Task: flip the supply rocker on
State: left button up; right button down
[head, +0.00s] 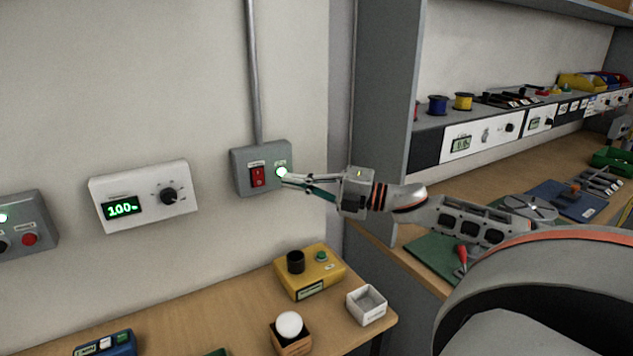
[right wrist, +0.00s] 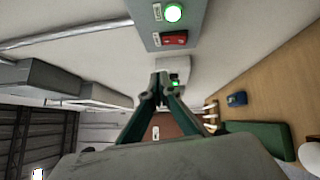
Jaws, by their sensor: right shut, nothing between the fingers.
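The supply rocker (head: 257,176) is a red switch on a grey wall box (head: 243,156), with a lit green lamp (head: 282,172) to its right. In the right wrist view the red rocker (right wrist: 174,38) and the glowing lamp (right wrist: 173,13) show at the top. My right gripper (head: 281,179) is shut and empty, its fingertips by the right side of the box, just below the lamp. I cannot tell whether they touch the box. In the right wrist view its fingers (right wrist: 160,88) come together below the rocker. My left gripper is not in view.
A white wall unit (head: 145,195) with a green display and a black knob is left of the box. A yellow device (head: 308,272), a white open box (head: 366,304) and a white ball on a wooden block (head: 291,334) stand on the bench below. A grey shelf side (head: 385,110) rises at right.

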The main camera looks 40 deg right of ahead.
jog(key=shift+r+p+v, duration=0.2)
jog(key=shift+v, duration=1.05)
jog(key=shift+r+p+v, duration=0.2)
jog(key=shift+v, duration=1.05)
jog(key=shift+d, duration=0.1)
